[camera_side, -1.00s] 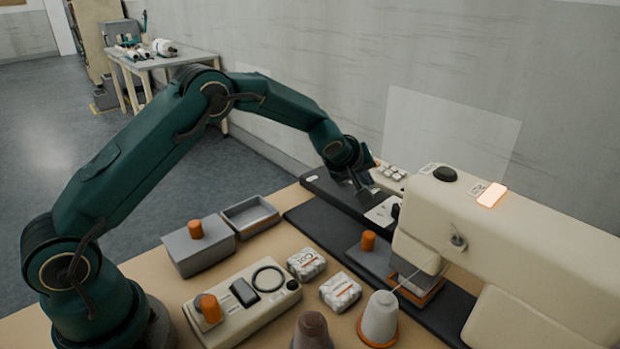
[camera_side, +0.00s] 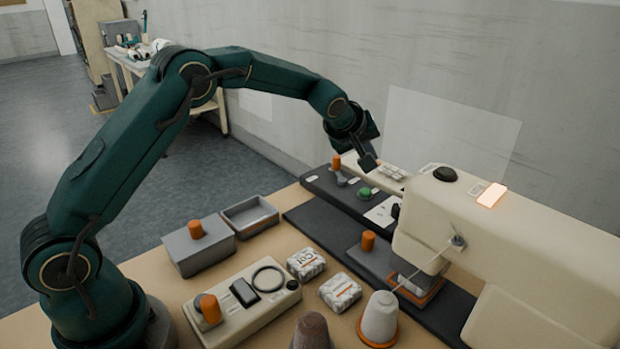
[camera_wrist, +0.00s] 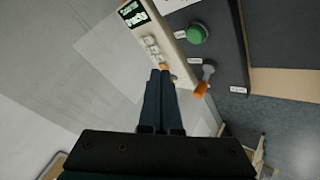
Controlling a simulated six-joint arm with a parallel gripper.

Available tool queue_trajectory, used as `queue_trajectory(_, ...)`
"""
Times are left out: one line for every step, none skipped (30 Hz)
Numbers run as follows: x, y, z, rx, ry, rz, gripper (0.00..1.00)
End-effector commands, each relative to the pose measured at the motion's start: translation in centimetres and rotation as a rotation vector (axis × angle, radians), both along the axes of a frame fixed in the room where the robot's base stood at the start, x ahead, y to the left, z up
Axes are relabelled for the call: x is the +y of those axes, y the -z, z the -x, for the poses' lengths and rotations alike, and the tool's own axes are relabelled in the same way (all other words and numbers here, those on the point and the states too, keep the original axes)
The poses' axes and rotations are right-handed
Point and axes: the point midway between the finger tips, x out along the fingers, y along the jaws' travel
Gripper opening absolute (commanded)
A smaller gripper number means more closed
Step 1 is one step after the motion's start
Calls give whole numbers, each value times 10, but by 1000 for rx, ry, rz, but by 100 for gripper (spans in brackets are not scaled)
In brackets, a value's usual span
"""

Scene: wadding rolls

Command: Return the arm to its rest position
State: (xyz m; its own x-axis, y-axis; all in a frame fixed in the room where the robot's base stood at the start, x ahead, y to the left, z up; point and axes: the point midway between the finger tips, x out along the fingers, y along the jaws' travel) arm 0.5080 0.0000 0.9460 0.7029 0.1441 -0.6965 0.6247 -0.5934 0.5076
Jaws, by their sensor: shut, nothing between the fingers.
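My gripper (camera_side: 369,162) is shut and empty, raised above the far end of the dark control strip (camera_side: 318,184) beside the cream machine. In the wrist view its closed fingers (camera_wrist: 160,78) point toward the white buttons. A green button (camera_side: 365,192) and an orange-tipped lever (camera_side: 337,162) sit on the dark strip below the gripper. In the wrist view the green button (camera_wrist: 197,33) and the lever's orange tip (camera_wrist: 201,89) lie to the right of the fingers, apart from them. The arm is stretched out over the table.
The cream machine (camera_side: 530,235) fills the right side. A grey lidded box (camera_side: 200,250), an open grey tray (camera_side: 250,217), wrapped packs (camera_side: 306,263), a control box (camera_side: 240,305) and cones (camera_side: 379,318) stand on the table. The wall (camera_side: 300,60) is close behind the arm.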

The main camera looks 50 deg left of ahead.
Motion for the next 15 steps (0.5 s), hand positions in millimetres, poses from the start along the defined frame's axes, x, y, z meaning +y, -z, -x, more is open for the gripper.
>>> queue_trajectory(0,0,0,0,0,0,0)
queue_trajectory(0,0,0,0,0,0,0)
queue_trajectory(0,0,0,0,0,0,0)
queue_trajectory(0,0,0,0,0,0,0)
queue_trajectory(0,0,0,0,0,0,0)
queue_trajectory(0,0,0,0,0,0,0)
queue_trajectory(0,-1,0,-2,1,0,0)
queue_trajectory(0,-3,0,-7,1,0,0)
queue_trajectory(0,-10,-1,-20,1,-1,0)
queue_trajectory(0,-18,-2,-35,1,-1,0)
queue_trajectory(-1,-27,-2,-54,1,-1,0)
queue_trajectory(-1,-42,-1,-78,2,-1,0)
queue_trajectory(-2,-54,1,-97,2,-1,0)
queue_trajectory(-2,-65,5,-114,2,1,0)
queue_trajectory(-3,-81,12,-133,0,4,0)
